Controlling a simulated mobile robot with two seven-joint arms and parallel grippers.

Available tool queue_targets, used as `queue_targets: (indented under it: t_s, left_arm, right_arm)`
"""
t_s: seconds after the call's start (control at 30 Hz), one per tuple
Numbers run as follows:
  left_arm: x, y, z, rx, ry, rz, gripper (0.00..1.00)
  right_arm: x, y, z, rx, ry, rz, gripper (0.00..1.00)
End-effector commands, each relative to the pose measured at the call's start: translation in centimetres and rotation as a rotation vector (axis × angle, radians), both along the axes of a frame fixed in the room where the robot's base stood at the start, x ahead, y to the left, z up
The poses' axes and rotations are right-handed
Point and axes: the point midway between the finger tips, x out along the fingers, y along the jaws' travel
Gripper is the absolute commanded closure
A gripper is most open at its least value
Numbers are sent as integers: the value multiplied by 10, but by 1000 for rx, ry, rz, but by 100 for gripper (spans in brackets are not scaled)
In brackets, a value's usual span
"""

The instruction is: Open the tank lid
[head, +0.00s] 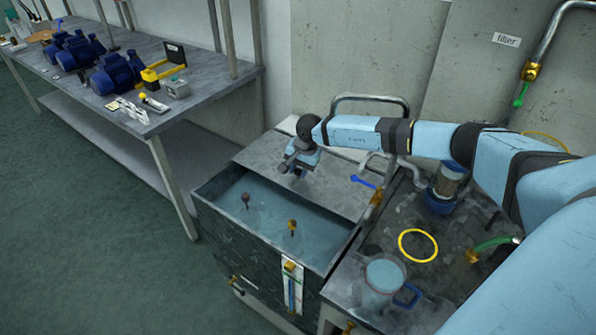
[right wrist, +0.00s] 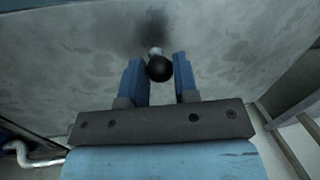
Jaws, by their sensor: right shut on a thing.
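The tank (head: 260,255) is a dark, worn metal box low in the middle of the head view. Its front part is uncovered and shows bluish water with two small knobbed rods standing in it. The tank lid (head: 328,198) is a flat grey plate over the rear part. My right gripper (head: 297,172) reaches down to the lid from the right. In the right wrist view a black ball knob (right wrist: 158,68) on the lid sits between its two blue fingers, and the gripper is shut on it. My left gripper is not in view.
A bent metal pipe (head: 370,98) rises behind the lid. To the right, a worktop holds a blue pump (head: 445,188), a yellow ring (head: 418,245) and a water-filled vessel (head: 385,274). A bench (head: 215,85) with blue motors stands at the left; open floor lies before it.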

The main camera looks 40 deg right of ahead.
Motion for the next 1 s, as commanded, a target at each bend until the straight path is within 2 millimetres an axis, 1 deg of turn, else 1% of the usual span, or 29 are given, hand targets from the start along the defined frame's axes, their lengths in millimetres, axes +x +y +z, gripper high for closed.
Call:
queue_targets:
  t_s: [0.03, 0.07, 0.1, 0.13, 0.17, 0.4, 0.57, 0.67, 1.0]
  left_arm:
    - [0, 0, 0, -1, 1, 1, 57]
    - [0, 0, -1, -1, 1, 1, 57]
    - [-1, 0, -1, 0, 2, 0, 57]
    - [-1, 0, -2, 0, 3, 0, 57]
    - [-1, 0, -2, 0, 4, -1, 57]
    - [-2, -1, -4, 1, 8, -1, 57]
    - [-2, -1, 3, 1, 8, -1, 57]
    - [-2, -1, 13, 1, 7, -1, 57]
    - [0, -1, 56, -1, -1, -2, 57]
  right_arm:
    - [0, 0, 0, 1, -1, 0, 100]
    - [0, 0, 0, 1, -1, 0, 65]
    - [0, 0, 0, 1, -1, 0, 56]
    - [0, 0, 0, 1, -1, 0, 49]
    - [0, 0, 0, 1, -1, 0, 47]
    - [0, 1, 0, 0, 0, 0, 47]
    - [-3, 9, 2, 2, 1, 1, 47]
    - [-8, 22, 4, 2, 2, 3, 47]
    - [-31, 86, 5, 2, 2, 5, 47]
